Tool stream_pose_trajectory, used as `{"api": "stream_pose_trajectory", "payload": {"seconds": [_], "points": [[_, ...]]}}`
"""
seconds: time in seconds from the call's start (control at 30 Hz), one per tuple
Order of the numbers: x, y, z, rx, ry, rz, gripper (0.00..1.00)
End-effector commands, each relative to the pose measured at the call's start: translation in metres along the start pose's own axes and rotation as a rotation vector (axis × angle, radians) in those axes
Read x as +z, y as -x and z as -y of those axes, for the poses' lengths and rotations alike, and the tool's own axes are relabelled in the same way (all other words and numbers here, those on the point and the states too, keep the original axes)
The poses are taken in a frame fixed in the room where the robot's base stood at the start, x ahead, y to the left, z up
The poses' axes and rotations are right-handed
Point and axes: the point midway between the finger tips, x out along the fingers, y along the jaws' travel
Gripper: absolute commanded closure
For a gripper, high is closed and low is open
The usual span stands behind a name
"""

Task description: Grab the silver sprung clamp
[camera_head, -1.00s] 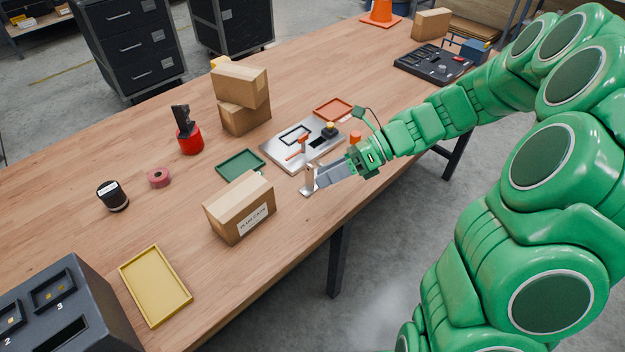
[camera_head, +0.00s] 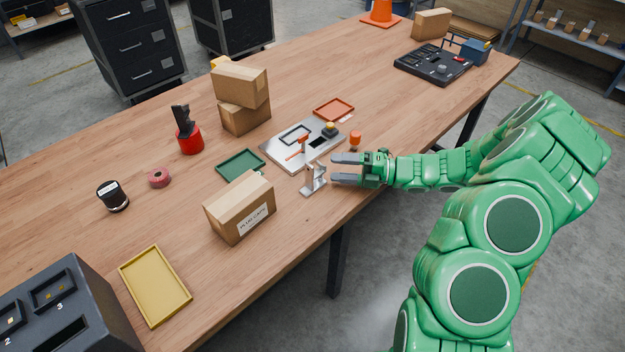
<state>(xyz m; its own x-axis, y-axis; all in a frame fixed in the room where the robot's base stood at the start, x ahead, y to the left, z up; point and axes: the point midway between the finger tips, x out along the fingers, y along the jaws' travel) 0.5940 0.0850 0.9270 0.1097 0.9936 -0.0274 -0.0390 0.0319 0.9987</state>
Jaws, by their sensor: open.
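The silver clamp (camera_head: 314,180) stands on the wooden table near its front edge, just in front of the metal plate. It is a small bare-metal piece with an upright part. My gripper (camera_head: 338,168) is to the right of the clamp, its two grey fingers spread and pointing left. Nothing is between the fingers. The fingertips are close to the clamp's right side, and a small gap seems to show. Its fine shape is too small to tell.
A metal plate (camera_head: 281,155) with an orange-handled fixture lies behind the clamp. An orange cylinder (camera_head: 355,138) stands behind my gripper. A cardboard box (camera_head: 236,213) stands to the left, with a green tray (camera_head: 240,164) behind it. The table's front edge is close.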

Motion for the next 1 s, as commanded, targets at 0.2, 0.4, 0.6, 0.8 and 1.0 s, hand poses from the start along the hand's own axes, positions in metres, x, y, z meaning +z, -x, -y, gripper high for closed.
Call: {"api": "stream_pose_trajectory", "payload": {"seconds": [0.2,0.4,0.6,0.8,1.0], "points": [[-0.001,-0.007,0.008,0.027,-0.045,0.014,0.34],[-0.001,-0.022,0.007,0.029,-0.044,0.012,0.34],[0.0,-0.034,0.006,0.028,-0.043,0.012,0.34],[0.005,-0.051,0.006,0.027,-0.042,0.011,0.34],[0.009,-0.072,0.005,0.027,-0.043,0.013,0.34]]}}
